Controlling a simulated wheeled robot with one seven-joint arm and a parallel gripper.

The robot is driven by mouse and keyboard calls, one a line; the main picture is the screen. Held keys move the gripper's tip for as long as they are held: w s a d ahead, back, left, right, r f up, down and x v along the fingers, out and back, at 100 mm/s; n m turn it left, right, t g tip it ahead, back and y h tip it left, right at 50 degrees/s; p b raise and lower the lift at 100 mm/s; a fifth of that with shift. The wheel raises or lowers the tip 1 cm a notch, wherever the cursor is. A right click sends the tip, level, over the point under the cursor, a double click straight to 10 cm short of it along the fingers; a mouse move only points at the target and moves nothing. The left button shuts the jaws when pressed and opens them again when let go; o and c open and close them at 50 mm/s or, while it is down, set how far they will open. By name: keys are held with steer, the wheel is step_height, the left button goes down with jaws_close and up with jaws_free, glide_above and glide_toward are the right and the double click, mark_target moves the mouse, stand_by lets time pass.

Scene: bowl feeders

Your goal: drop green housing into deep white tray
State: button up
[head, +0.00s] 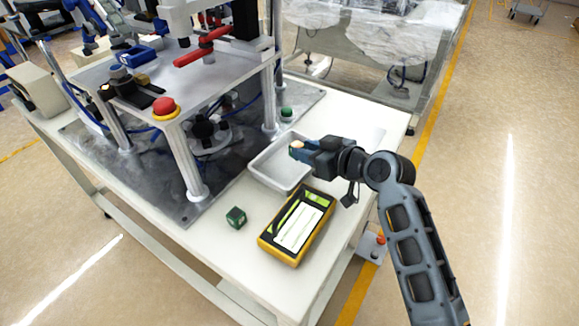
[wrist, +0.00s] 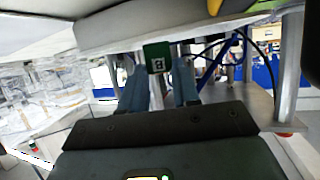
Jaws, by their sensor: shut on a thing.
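The deep white tray (head: 264,181) stands on the table in the head view, empty where I can see into it. My gripper (head: 297,148) is above its far right part, pointing left. In the wrist view, which is upside down, a green housing (wrist: 157,57) with a pale mark sits between the two blue fingertips (wrist: 158,75). My gripper is shut on it. The tray's pale wall (wrist: 150,28) shows behind it. In the head view the held housing is hard to make out; a small pale orange patch shows at the fingertips.
A machine stand with a red button (head: 165,107) and metal posts rises at left. A small green-topped item (head: 287,114) is behind the tray.

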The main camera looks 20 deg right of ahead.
steer(key=shift+f, duration=0.4)
steer(key=o, duration=1.1)
steer(key=v, duration=0.8)
steer(key=shift+b, duration=0.35)
